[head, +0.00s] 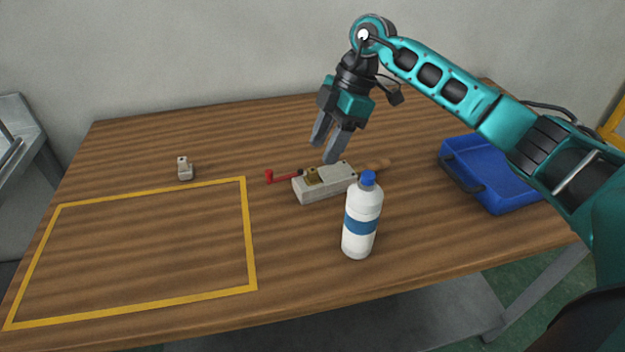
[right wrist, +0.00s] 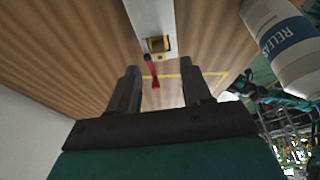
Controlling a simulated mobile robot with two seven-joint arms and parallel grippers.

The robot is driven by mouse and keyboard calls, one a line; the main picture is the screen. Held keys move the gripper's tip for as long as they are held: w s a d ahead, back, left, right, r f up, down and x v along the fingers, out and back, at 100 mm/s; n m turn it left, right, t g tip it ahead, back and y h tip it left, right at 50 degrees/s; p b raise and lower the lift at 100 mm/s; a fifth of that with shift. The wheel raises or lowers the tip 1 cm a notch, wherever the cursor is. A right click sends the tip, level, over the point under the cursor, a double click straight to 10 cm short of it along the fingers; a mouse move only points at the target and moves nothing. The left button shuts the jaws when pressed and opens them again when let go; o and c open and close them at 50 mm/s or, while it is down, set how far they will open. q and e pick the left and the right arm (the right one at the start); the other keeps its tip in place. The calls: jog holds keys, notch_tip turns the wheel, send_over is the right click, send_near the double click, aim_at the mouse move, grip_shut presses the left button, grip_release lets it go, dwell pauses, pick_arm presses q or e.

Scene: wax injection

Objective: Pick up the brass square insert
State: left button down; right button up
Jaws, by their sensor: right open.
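The brass square insert (head: 313,175) sits in the top of a pale grey mold block (head: 325,191), near the block's left end. In the right wrist view the insert (right wrist: 157,45) shows as a small brass square with a dark middle. My right gripper (head: 324,152) is open and empty, with its fingers pointing down above and behind the block. In the right wrist view the insert lies beyond the open fingers (right wrist: 162,75), apart from them. My left gripper is not in view.
A red-ended lever (head: 269,176) sticks out left of the block. A white bottle (head: 362,222) with a blue cap stands just in front of it. A blue tray (head: 488,172) is at right, a small grey part (head: 185,170) at left. The yellow-outlined area (head: 250,235) is empty.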

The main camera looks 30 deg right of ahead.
aim_at(313, 169)
jog(key=x, duration=0.5)
jog(key=shift+a, duration=0.1)
jog(key=shift+c, duration=0.4)
grip_shut()
